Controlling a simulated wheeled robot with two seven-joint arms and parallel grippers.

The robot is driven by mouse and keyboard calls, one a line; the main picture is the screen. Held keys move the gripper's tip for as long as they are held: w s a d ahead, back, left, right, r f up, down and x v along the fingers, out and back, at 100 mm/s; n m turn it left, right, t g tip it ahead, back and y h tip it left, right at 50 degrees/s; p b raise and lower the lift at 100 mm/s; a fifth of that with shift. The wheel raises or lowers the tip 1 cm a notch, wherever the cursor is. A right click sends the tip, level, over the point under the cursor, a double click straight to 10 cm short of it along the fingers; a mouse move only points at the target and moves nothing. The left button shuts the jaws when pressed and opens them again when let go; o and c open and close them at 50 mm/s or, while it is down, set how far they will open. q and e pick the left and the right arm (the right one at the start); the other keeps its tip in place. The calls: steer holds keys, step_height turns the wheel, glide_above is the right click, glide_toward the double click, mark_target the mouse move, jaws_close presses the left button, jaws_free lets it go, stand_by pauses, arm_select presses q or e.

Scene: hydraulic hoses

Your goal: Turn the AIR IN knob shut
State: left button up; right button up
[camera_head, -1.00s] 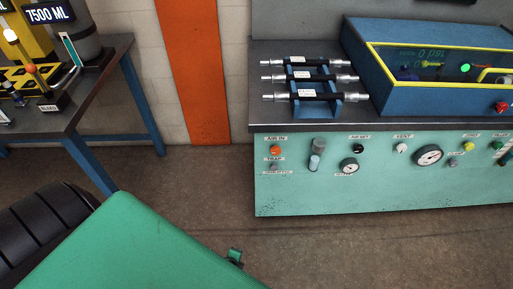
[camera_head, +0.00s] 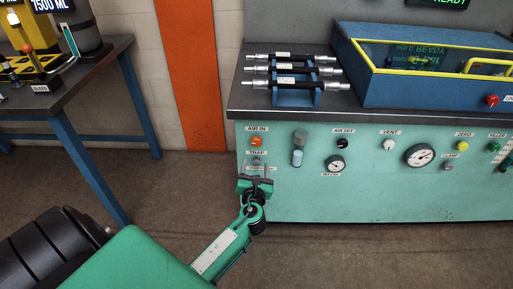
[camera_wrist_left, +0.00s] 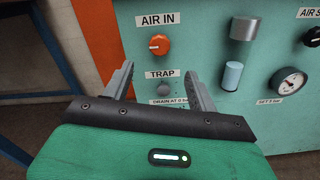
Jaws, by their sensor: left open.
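The AIR IN knob (camera_head: 257,142) is orange and round, at the upper left of the green panel (camera_head: 380,200), under its AIR IN label. In the left wrist view the knob (camera_wrist_left: 159,44) shows a pale pointer mark and stands beyond my open fingers, untouched. My left gripper (camera_head: 257,178) is below the knob in the head view, in front of the TRAP area. In the left wrist view the left gripper (camera_wrist_left: 160,85) has its two fingers apart with nothing between them. The grey TRAP knob (camera_wrist_left: 162,86) shows between the fingers, farther back. My right gripper is not in view.
A sight glass (camera_head: 298,148) and a gauge (camera_head: 335,164) are right of the knob. Hoses lie on a blue rack (camera_head: 296,97) on the bench above. A blue box with yellow edging (camera_head: 430,90) stands beside them. An orange post (camera_head: 190,80) is to the left.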

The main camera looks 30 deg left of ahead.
mark_target(256, 143)
arm_select(q)
steer(key=x, duration=0.9)
steer(key=shift+w+a+f+b, duration=0.1)
steer(key=shift+w+a+b, duration=0.1)
steer(key=shift+w+b, duration=0.15)
steer(key=shift+w+a, duration=0.35)
steer(key=shift+w, duration=0.2)
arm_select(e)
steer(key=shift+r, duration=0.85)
arm_select(q)
steer(key=shift+c, duration=0.5)
steer(key=c, duration=0.9)
